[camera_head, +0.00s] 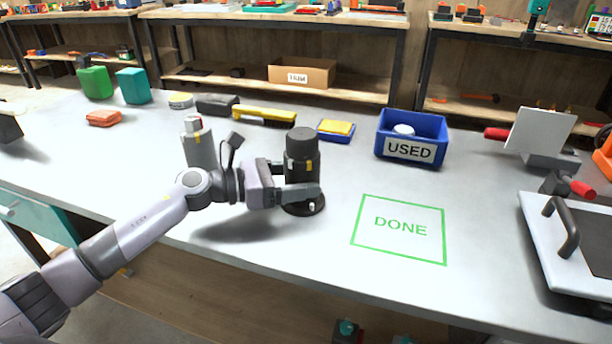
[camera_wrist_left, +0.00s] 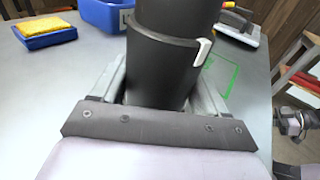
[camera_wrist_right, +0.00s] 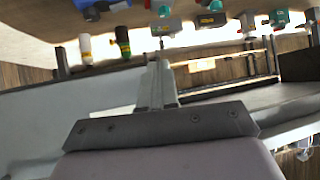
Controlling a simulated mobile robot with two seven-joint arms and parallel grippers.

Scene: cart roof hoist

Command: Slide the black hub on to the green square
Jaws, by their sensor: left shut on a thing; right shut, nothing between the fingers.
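The black hub (camera_head: 302,153) stands upright on the grey bench, a dark cylinder on a wider round foot. It is left of the green square (camera_head: 372,244), an outline on the bench marked DONE, and apart from it. My left gripper (camera_head: 297,184) is shut around the hub's lower body. In the left wrist view the hub (camera_wrist_left: 165,60) fills the space between the fingers, and part of the green outline (camera_wrist_left: 228,82) shows behind it. My right gripper (camera_wrist_right: 157,85) shows only in its own wrist view, shut and empty.
A blue USED bin (camera_head: 411,137) and a yellow sponge on a blue tray (camera_head: 336,130) stand behind. A grey cylinder (camera_head: 198,145) stands left of the hub. A white-topped machine with a black handle (camera_head: 568,228) is at right. Bench between hub and square is clear.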

